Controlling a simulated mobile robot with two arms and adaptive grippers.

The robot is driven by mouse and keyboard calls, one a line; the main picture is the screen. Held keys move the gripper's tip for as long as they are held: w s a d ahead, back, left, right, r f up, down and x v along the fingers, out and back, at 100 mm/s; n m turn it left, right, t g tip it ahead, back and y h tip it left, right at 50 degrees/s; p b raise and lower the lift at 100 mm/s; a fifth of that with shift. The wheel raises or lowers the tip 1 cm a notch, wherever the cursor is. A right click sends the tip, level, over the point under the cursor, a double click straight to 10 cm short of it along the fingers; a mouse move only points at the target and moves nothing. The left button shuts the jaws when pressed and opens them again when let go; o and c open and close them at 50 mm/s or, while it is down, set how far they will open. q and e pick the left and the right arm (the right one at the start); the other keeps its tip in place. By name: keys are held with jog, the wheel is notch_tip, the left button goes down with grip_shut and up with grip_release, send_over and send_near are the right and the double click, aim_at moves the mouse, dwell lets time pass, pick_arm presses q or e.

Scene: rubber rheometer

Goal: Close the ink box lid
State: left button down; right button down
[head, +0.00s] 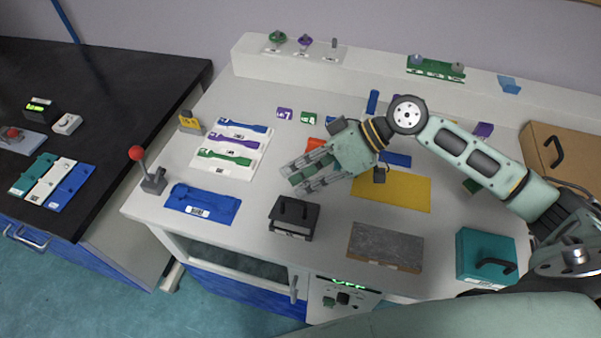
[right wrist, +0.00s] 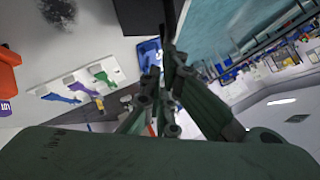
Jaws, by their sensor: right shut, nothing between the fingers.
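A small black box (head: 293,218) with a handle on top and a white label on its front stands on the white bench. It looks like the ink box; its lid appears down, but I cannot tell if it is fully shut. My right gripper (head: 292,177) is above the bench, just behind the black box and apart from it. Its fingers are shut and empty. In the right wrist view the fingers (right wrist: 168,75) point toward a dark shape at the top edge, probably the black box. My left gripper is not in view.
A blue tray (head: 228,210) and a white rack (head: 246,168) of coloured specimens lie to the left. A grey slab (head: 385,247), a teal box (head: 486,248) and a yellow mat (head: 405,197) lie to the right. A red-knobbed lever (head: 153,183) stands at the left edge.

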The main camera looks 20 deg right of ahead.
aim_at(296, 201)
jog(key=shift+s+a+r+t+p, duration=0.1)
jog(key=shift+s+a+t+p, duration=0.25)
jog(key=shift+s+p, duration=0.2)
jog(key=shift+s+a+f+n+h+p, duration=0.15)
jog(key=shift+s+a+p, duration=0.15)
jog(key=shift+s, duration=0.15)
jog(key=shift+s+a+f+n+h+p, duration=0.15)
jog(key=shift+s+a+p, duration=0.15)
jog(key=shift+s, duration=0.15)
jog(key=shift+f, duration=0.1)
jog(key=shift+w, duration=0.1)
